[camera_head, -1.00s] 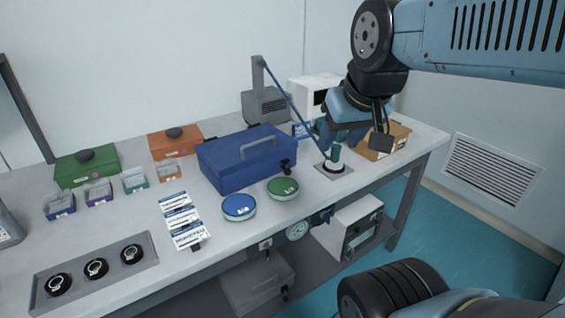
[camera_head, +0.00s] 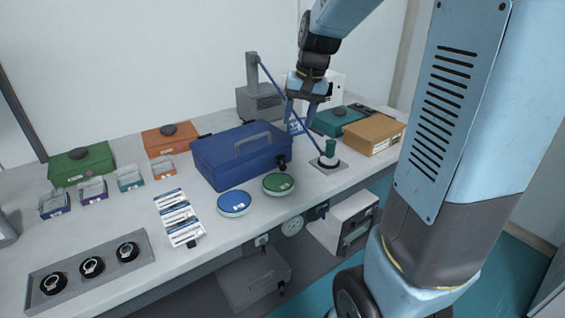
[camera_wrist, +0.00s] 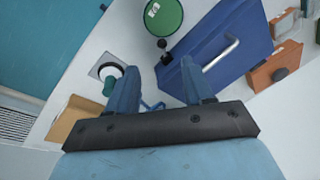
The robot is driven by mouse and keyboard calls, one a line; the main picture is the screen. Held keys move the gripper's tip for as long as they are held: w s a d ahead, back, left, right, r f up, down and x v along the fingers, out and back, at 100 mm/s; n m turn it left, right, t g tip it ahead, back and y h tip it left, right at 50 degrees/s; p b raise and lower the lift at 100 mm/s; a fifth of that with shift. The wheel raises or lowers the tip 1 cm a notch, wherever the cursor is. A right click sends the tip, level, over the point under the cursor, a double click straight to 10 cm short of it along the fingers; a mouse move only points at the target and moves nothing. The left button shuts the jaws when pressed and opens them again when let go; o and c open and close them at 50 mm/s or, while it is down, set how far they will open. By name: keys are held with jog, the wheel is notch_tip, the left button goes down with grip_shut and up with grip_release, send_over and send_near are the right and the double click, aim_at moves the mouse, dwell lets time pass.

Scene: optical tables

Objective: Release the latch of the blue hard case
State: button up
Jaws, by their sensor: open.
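The blue hard case (camera_head: 225,162) stands shut on the optical table, with a grey handle (camera_head: 253,143) on its lid. Its black latch knob (camera_head: 282,164) is on the right end of its front. In the wrist view the case (camera_wrist: 225,35) lies to the upper right, and the black latch (camera_wrist: 164,57) shows between the fingertips, farther off than they are. My gripper (camera_head: 299,122) is open and empty, raised above the table behind the case's right end. Its two blue fingers (camera_wrist: 158,66) point toward the latch side and appear not to touch the case.
Blue (camera_head: 234,203) and green (camera_head: 279,184) round tins lie before the case. A green-topped device (camera_head: 329,152) on a plate, a cardboard box (camera_head: 374,134) and a teal case (camera_head: 335,120) stand to the right. A grey unit's slanting blue bar (camera_head: 290,105) runs close by my gripper.

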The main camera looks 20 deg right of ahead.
jog(key=m+g, duration=0.1)
send_near(282, 165)
jog(key=f, duration=0.6)
jog(key=w+a+f, duration=0.1)
jog(key=f, duration=0.2)
grip_shut()
dwell(0.6)
